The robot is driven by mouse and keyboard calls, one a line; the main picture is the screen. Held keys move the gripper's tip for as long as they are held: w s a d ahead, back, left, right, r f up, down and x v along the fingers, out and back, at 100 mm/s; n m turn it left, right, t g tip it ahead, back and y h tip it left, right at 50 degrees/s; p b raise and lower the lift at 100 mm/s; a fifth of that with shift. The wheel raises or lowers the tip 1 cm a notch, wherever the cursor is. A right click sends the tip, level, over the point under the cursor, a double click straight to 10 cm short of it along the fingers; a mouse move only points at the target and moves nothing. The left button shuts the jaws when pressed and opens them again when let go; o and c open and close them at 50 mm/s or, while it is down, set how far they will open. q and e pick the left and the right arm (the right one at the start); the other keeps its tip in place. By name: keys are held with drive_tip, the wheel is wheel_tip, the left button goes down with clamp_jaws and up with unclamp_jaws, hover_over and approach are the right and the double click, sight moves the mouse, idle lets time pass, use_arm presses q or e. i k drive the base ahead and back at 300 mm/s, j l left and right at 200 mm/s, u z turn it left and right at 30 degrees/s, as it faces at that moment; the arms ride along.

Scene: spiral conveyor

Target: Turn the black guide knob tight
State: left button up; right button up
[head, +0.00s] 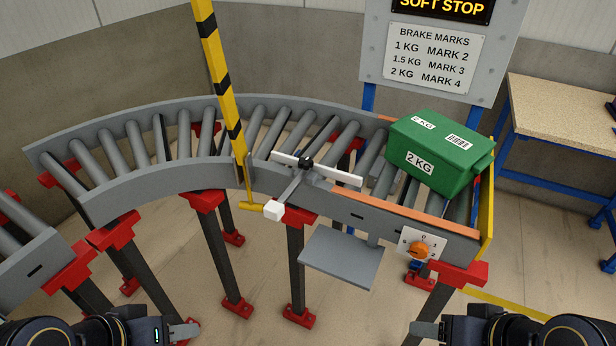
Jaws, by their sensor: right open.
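The black guide knob (306,163) sits at the middle of a white guide bar (340,177) over the roller conveyor's near rail. A grey arm runs from beneath it toward the front and ends in a white block (273,211). I cannot tell how tight the knob is. My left gripper (188,330) is at the bottom left, well in front of the knob and apart from it. Its finger shows edge-on, so its opening is unclear. My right gripper (422,328) is at the bottom right, open and empty, also far from the knob.
A green 2 KG box (435,152) stands on the rollers at the right. A yellow-black striped post (222,80) rises left of the knob. An orange dial (418,250) and a grey shelf (342,257) are on the front side. A sign (434,57) lists brake marks.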

sight(306, 163)
drive_tip(key=i+l, duration=0.15)
drive_tip(key=l, duration=0.2)
drive_tip(key=i+l, duration=0.1)
drive_tip(key=l, duration=0.25)
drive_tip(key=i+l+z, duration=0.1)
drive_tip(key=l, duration=0.25)
drive_tip(key=i+l, duration=0.15)
drive_tip(key=l, duration=0.2)
